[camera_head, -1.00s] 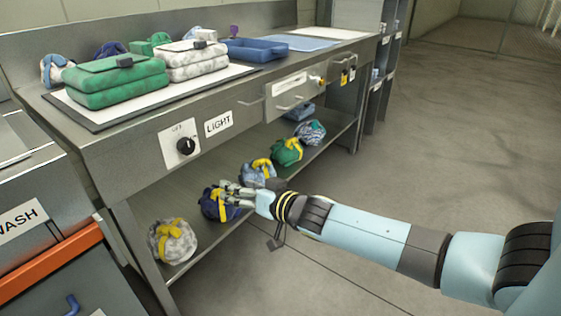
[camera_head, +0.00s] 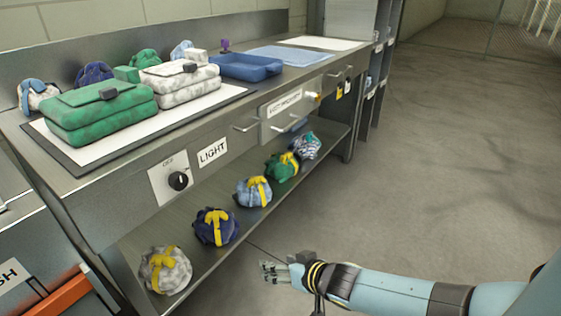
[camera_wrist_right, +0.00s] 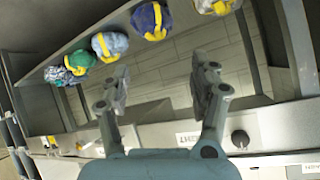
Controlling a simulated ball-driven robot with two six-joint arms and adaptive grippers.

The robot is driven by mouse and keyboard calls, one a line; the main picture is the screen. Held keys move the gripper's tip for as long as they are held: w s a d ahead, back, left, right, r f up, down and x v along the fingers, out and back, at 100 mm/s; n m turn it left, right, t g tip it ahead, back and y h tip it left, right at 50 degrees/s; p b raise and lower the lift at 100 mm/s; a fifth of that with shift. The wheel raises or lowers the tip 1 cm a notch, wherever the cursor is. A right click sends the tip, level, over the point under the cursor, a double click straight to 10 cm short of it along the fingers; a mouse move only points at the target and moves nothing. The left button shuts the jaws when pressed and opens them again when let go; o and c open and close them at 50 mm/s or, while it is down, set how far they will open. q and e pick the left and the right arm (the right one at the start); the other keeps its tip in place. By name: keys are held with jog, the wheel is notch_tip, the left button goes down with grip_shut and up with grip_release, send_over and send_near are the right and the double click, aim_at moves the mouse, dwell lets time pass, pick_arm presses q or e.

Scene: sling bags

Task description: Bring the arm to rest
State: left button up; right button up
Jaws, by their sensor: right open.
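My right gripper (camera_head: 272,272) is in the head view at the lower middle, over the floor in front of the lower shelf. It is open and empty, apart from the shelf and the bundles. In the right wrist view its two fingers (camera_wrist_right: 162,88) are spread with nothing between them. My right arm (camera_head: 400,292) reaches in from the lower right. My left gripper is not in view. On the lower shelf, the navy bundle with a yellow strap (camera_head: 215,227) is left of the gripper, next to the light blue bundle (camera_head: 253,191).
A white-grey bundle (camera_head: 165,270), a green one (camera_head: 282,167) and a patterned one (camera_head: 306,146) also lie on the lower shelf (camera_head: 215,262). Green (camera_head: 100,108) and pale (camera_head: 180,80) bags stand on the counter. The floor (camera_head: 430,170) at right is clear.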

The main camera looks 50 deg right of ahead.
dwell(0.5)
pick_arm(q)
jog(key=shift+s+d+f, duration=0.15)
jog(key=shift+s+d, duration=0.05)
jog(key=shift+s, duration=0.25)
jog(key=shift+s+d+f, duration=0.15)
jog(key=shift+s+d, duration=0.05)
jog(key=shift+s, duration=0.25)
pick_arm(e)
jog(key=s+a+f+n+g, duration=0.1)
jog(key=s+f+g, duration=0.2)
jog(key=s, duration=0.9)
jog(key=s+a+f+n+g, duration=0.2)
jog(key=s+f+g, duration=0.2)
jog(key=s+f, duration=0.5)
jog(key=s+a+f+n+g, duration=0.1)
jog(key=s+f+g, duration=0.2)
jog(key=s, duration=1.3)
notch_tip(320, 180, down, 3)
jog(key=shift+s+a+f+n, duration=0.2)
jog(key=shift+s+n, duration=0.1)
jog(key=shift+n, duration=0.1)
jog(key=shift+c, duration=0.4)
